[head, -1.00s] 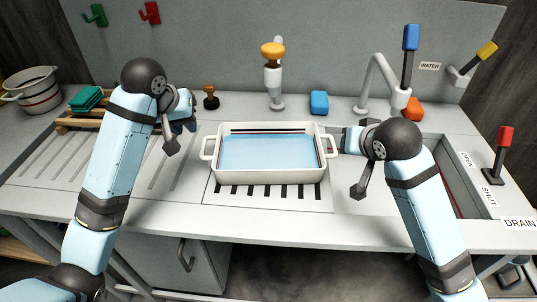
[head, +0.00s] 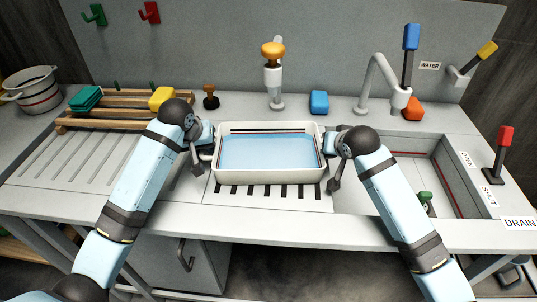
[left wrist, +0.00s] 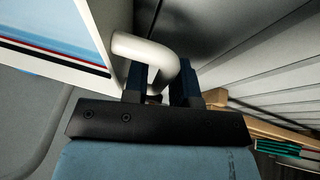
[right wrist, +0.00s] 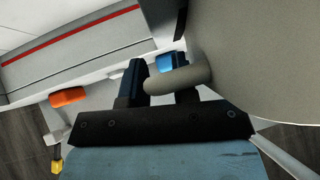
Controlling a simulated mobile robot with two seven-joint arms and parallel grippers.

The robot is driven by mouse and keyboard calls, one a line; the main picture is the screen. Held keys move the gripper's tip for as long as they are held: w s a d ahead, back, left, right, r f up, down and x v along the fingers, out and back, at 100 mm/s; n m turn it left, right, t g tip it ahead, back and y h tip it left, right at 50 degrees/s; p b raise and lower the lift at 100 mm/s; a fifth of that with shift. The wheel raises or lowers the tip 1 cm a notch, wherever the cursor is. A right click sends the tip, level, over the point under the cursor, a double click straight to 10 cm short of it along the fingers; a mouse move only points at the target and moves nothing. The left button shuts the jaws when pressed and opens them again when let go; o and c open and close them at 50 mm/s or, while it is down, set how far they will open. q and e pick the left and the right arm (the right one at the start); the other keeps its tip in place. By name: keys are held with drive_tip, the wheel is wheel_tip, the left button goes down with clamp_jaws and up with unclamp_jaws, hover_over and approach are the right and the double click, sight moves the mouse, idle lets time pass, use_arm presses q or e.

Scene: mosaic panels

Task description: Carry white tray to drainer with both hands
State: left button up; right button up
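The white tray (head: 270,176) sits on the counter in the middle of the head view, level, with blue inside and a loop handle at each end. My left gripper (head: 207,140) is at its left handle. In the left wrist view the two fingers (left wrist: 160,88) stand apart around the white handle (left wrist: 150,47). My right gripper (head: 329,146) is at the right handle. In the right wrist view its fingers (right wrist: 160,88) stand apart at the handle (right wrist: 180,79), which partly covers one finger. Whether either pair presses on its handle is unclear. The drainer grooves (head: 80,165) are at the left.
A wooden rack (head: 115,120) with a green block (head: 86,98) and a yellow block (head: 161,97) stands behind the grooves. The sink basin (head: 440,165) and faucet (head: 380,75) are at the right. A dispenser (head: 273,78) and blue sponge (head: 319,101) stand behind the tray.

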use_arm(q)
clamp_jaws()
use_arm(e)
clamp_jaws()
use_arm(q)
drive_tip(key=shift+r, duration=0.1)
idle(1.0)
